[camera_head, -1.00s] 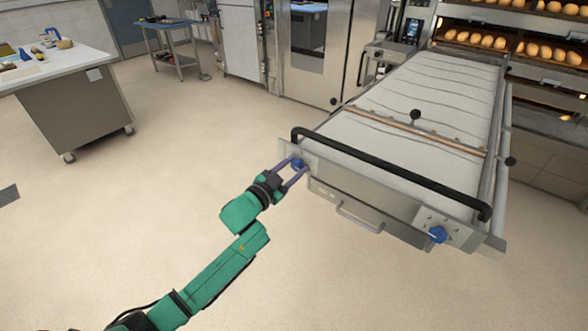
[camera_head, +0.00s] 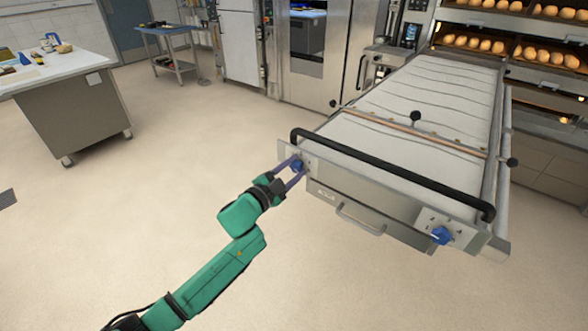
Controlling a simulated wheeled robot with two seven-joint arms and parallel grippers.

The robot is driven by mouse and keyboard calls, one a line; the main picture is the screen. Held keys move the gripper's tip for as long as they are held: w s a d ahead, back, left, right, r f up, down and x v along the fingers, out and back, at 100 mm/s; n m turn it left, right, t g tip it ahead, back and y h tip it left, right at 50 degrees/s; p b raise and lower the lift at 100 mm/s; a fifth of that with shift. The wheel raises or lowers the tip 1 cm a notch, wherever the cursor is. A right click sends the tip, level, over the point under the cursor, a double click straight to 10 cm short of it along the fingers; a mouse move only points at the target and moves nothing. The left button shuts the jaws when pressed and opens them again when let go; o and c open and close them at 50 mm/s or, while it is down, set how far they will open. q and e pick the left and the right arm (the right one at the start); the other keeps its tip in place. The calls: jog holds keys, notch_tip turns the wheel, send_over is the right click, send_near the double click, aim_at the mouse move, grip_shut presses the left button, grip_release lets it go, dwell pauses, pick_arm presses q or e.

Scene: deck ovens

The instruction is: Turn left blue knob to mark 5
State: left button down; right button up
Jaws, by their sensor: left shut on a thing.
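The left blue knob (camera_head: 297,165) sits on a pale plate at the left end of the loader's front panel (camera_head: 362,193). My left gripper (camera_head: 293,170) has its purple fingers on either side of this knob and is shut on it. The fingers partly cover the knob, and the marks around it are too small to read. The right blue knob (camera_head: 441,235) is on a plate at the panel's right end, with nothing touching it. My right gripper is not in the picture.
A black handle bar (camera_head: 385,172) runs along the loader's front edge, just above the knobs. A metal pull handle (camera_head: 360,218) juts out below the panel. A white-topped table (camera_head: 60,68) stands far left. The floor around my left arm is clear.

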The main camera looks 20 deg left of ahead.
pick_arm(q)
jog(key=shift+c, duration=1.8)
grip_release()
jog(key=b+v, duration=0.3)
jog(key=v, duration=1.1)
jog(key=shift+s, duration=0.25)
